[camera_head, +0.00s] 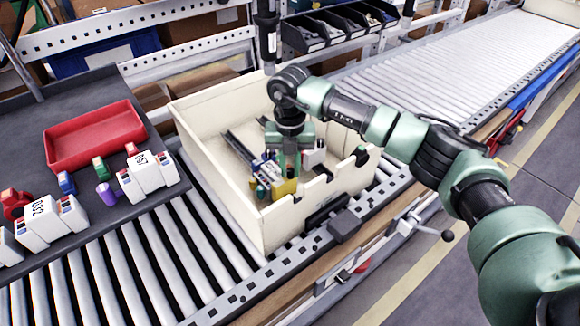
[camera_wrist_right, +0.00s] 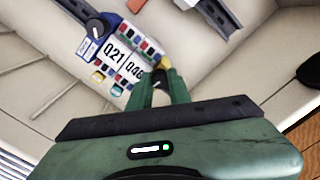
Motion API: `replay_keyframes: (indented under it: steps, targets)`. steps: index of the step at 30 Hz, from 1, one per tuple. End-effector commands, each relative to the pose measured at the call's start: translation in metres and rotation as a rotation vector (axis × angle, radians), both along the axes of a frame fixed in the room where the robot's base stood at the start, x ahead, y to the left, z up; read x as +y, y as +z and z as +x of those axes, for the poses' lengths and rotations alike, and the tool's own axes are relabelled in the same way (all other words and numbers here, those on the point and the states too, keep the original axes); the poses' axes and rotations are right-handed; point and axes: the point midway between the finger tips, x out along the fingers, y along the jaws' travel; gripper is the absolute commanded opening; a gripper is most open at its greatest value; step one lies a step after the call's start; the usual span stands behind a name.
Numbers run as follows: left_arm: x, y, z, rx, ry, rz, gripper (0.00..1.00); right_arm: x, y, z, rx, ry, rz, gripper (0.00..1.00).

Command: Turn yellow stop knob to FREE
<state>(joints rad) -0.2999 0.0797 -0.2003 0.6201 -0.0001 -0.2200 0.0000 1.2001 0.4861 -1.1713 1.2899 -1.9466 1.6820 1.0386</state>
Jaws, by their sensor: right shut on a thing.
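A yellow block (camera_head: 284,188) stands inside the cream bin, below my right gripper (camera_head: 287,165); I take it as the yellow stop knob's body. In the right wrist view, a little of the yellow block (camera_wrist_right: 166,62) shows just past my fingertips. The green fingers (camera_wrist_right: 160,82) are shut around a small dark knob with a pale mark (camera_wrist_right: 158,84), apparently on that block. The fingers hide most of it, and no FREE marking is readable. My left gripper is out of view.
The cream bin (camera_head: 195,105) surrounds the gripper with its walls. White modules labelled Q21 and Q46 (camera_wrist_right: 123,58) and a blue module with a black knob (camera_wrist_right: 95,28) stand close by. A red tray (camera_head: 95,135) is on the left. A handle with a black ball (camera_head: 448,235) sticks out at right.

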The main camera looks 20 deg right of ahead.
Motion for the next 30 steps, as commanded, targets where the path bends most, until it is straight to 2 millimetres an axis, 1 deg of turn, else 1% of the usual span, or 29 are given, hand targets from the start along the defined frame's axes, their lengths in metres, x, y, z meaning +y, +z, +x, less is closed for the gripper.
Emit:
replay_keyframes:
  steps: [9,15,21,30]
  targets:
    - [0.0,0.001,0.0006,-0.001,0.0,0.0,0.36,-0.0003,0.0018,0.0009,-0.003,-0.276,0.001,0.0]
    - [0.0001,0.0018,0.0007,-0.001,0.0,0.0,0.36,-0.0002,0.0019,0.001,-0.003,-0.403,0.001,0.0]
    - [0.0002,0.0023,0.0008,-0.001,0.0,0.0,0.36,-0.0002,0.002,0.0011,-0.003,-0.484,0.001,0.0]
    - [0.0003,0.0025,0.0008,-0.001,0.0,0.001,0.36,0.0,0.002,0.0013,-0.004,-0.524,0.001,0.0]
